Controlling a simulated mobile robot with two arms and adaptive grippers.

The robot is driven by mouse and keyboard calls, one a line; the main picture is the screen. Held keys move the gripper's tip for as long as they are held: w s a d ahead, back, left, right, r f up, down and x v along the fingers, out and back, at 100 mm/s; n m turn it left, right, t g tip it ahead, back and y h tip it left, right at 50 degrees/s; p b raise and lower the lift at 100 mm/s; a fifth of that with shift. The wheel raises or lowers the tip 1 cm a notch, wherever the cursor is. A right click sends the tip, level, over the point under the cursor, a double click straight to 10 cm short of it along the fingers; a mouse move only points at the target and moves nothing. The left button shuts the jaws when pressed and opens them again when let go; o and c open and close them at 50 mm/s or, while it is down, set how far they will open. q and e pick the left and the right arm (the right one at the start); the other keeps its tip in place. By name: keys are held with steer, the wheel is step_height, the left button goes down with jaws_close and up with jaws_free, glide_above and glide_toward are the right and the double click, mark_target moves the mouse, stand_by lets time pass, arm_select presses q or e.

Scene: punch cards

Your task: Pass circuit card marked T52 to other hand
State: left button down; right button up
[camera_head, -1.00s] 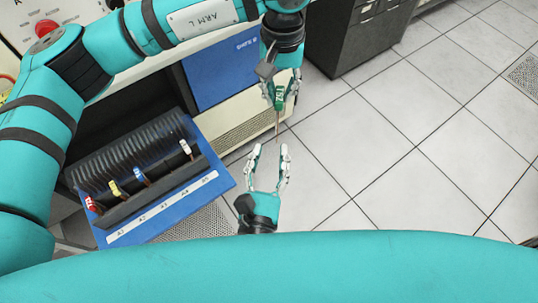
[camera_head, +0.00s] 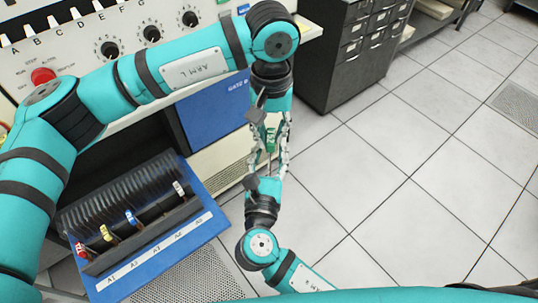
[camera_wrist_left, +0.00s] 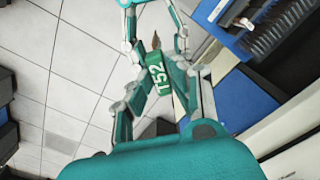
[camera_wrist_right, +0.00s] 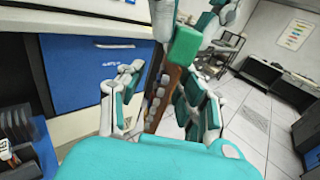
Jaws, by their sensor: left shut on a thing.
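The circuit card marked T52 has a green handle end (camera_head: 271,137) and a narrow brown board (camera_wrist_right: 156,100) with a row of parts. The fingers of both grippers overlap closely in the head view.
A blue card rack (camera_head: 150,262) with slots labelled A1 to A5 stands at the left, holding several cards with coloured ends. A control panel (camera_head: 130,40) with knobs and a red button is behind it. A dark drawer cabinet (camera_head: 345,60) stands at the back; the tiled floor at right is clear.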

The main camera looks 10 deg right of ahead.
jaws_close()
arm_select(q)
steer(key=c, duration=1.1)
jaws_free()
steer(key=shift+c, duration=0.2)
steer(key=shift+r, duration=0.1)
